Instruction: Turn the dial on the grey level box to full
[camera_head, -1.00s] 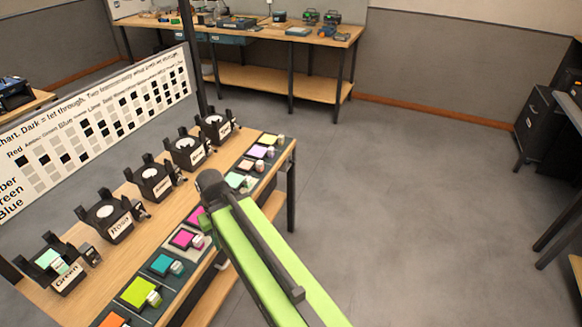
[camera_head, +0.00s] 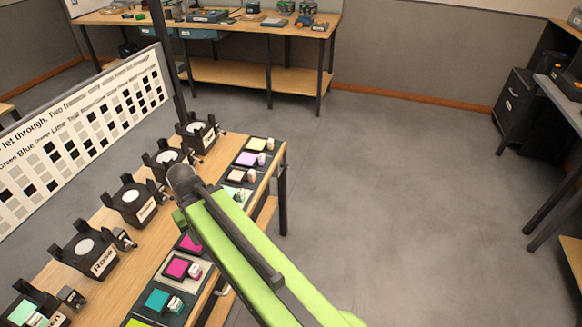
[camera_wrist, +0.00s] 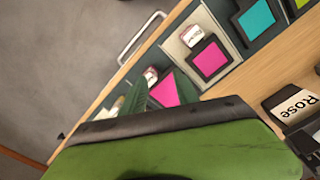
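I cannot pick out a grey level box or its dial in either view. My arm reaches over the near table in the head view, light green with a dark joint at its far end. My gripper (camera_head: 180,217) shows only as a bit of green beside that joint, and its fingers are mostly hidden. In the wrist view a green part of mine with a dark edge fills the lower middle. A darker green piece (camera_wrist: 138,98), perhaps a finger, stands above it near a magenta tile. I see nothing held.
The near wooden table (camera_head: 222,152) carries black lamp holders, one labelled Rose (camera_head: 90,248), and a row of coloured tiles, including a magenta one (camera_head: 177,267). A chart board (camera_head: 85,135) stands behind. A bench (camera_head: 240,72) with several devices is farther back. Floor at right is clear.

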